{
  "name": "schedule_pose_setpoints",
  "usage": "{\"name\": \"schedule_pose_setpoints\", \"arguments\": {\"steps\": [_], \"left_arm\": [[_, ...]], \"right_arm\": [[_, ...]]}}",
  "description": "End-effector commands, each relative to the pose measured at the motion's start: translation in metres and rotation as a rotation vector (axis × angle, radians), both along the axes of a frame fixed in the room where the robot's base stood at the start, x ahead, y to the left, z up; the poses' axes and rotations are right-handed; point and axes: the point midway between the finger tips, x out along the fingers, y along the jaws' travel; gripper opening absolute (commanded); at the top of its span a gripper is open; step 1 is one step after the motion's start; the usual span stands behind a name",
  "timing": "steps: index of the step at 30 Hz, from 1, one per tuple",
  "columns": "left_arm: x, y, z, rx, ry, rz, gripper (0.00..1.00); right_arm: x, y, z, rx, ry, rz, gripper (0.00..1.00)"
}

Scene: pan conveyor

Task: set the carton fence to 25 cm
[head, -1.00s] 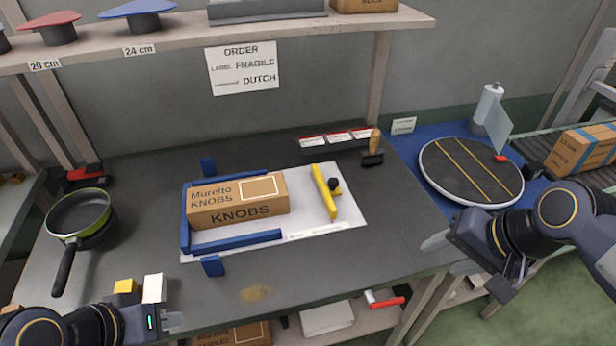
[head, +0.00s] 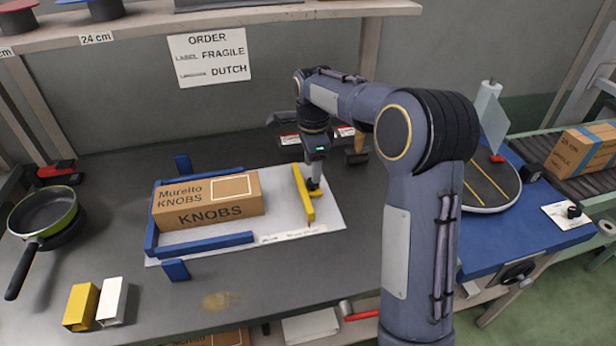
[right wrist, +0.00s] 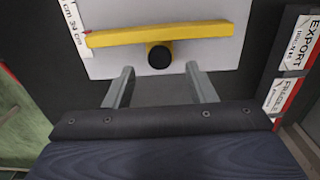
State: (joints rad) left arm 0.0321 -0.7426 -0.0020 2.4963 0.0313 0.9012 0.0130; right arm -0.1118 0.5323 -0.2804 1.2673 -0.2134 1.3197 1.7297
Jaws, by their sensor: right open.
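The carton fence is a yellow bar (head: 304,194) on the right part of a white board (head: 334,214), standing clear of the carton. In the right wrist view the yellow bar (right wrist: 160,34) has a black round knob (right wrist: 159,57) on its near side. The scale strip (right wrist: 74,24) is at the bar's left end, with "34 cm" partly readable. My right gripper (head: 314,184) is over the knob; in the right wrist view its fingers (right wrist: 162,84) are open, on either side of and short of the knob. My left gripper is out of view.
A brown KNOBS carton (head: 208,202) lies on the board between blue rails (head: 205,245). Label holders (right wrist: 292,60) stand close to the right gripper. A yellow block (head: 81,306) and a white block (head: 112,302) sit front left, a pan (head: 42,214) far left.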

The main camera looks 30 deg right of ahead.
Motion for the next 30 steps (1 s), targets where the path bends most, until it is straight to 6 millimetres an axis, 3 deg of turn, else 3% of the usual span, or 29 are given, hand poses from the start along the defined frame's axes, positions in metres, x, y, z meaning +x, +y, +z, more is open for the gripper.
{"name": "schedule_pose_setpoints", "arguments": {"steps": [7,18,30], "left_arm": [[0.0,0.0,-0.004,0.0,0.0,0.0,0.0],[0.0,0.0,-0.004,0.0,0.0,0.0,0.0],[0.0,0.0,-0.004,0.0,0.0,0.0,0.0]], "right_arm": [[0.0,0.0,-0.033,0.001,0.0,0.001,0.51],[0.0,0.0,-0.04,0.002,-0.003,0.003,0.51],[0.0,0.0,-0.039,0.002,-0.004,0.003,0.0]]}}
